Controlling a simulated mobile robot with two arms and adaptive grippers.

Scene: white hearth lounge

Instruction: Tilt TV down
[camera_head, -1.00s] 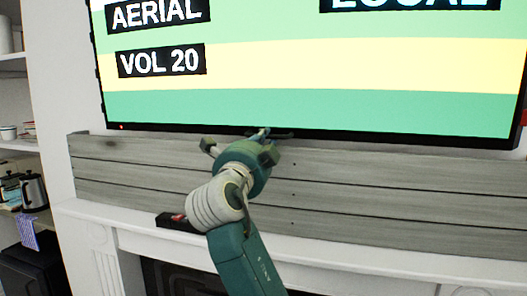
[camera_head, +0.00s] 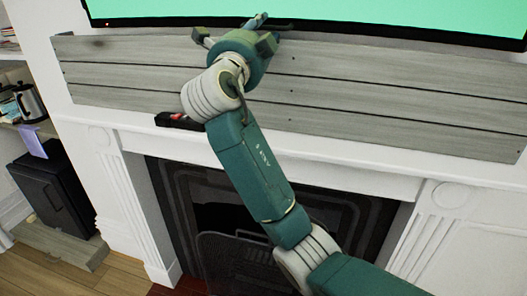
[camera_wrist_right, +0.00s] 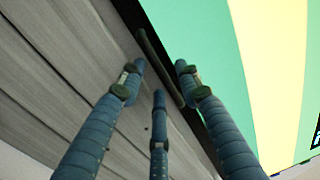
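The TV (camera_head: 340,12) hangs on the wall above the mantel, and only its lower strip shows in the head view. In the right wrist view its screen (camera_wrist_right: 192,30) is green and yellow with a black frame. A dark bar (camera_wrist_right: 154,58) runs along its lower edge. My right gripper (camera_head: 240,30) is at that lower edge. In the right wrist view its three fingers (camera_wrist_right: 160,72) are spread apart, with the bar between their tips. I cannot tell whether they touch it. My left gripper is not in view.
Grey wooden boards (camera_head: 400,90) cover the wall under the TV. A white mantel (camera_head: 340,165) juts out below, with a small black and red object (camera_head: 180,120) on it. A dark fireplace (camera_head: 205,215) is underneath. Shelves with a kettle (camera_head: 30,103) stand at left.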

